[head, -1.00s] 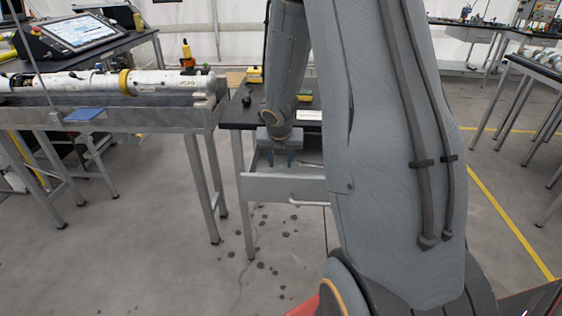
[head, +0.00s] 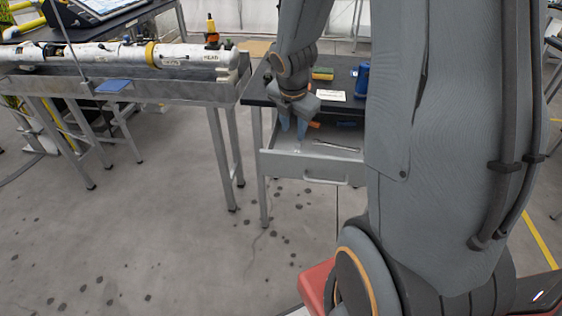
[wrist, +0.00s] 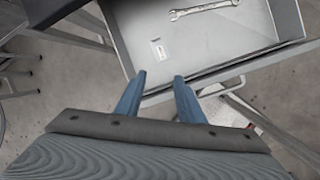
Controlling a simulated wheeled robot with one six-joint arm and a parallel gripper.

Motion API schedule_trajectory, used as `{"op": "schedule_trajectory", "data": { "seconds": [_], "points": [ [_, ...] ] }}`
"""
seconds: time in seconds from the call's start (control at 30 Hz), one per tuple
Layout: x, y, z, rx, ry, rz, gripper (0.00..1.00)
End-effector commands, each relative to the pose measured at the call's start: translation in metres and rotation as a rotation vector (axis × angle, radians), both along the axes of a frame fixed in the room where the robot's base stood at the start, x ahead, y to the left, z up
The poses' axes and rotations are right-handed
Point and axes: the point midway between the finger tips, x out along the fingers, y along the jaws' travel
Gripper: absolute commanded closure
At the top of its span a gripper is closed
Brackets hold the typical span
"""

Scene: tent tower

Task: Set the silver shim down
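A small pale silver piece (wrist: 158,50), which looks like the silver shim, lies flat on the floor of an open grey drawer (wrist: 288,18) in the wrist view. My gripper (wrist: 160,77) has its two blue fingers apart with nothing between them. The piece lies beyond the fingertips, apart from them. In the head view my gripper (head: 292,133) points down over the left part of the drawer (head: 305,170). A tiny light spot near the fingertips there is too small to identify.
A wrench (wrist: 205,9) lies in the drawer beyond the silver piece. The dark bench top (head: 258,92) above the drawer holds a yellow-green block (head: 322,73), a white card (head: 331,96) and a blue item (head: 362,80). A long white tube (head: 110,54) rests on a stand at left.

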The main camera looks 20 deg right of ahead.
Motion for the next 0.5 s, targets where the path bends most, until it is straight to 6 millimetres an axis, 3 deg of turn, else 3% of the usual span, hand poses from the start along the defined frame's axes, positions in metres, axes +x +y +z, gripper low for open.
{"op": "schedule_trajectory", "data": {
  "seconds": [0.5],
  "points": [
    [-0.118, 0.097, 0.013, 0.396, -0.042, -1.48, 0.65]
  ]
}}
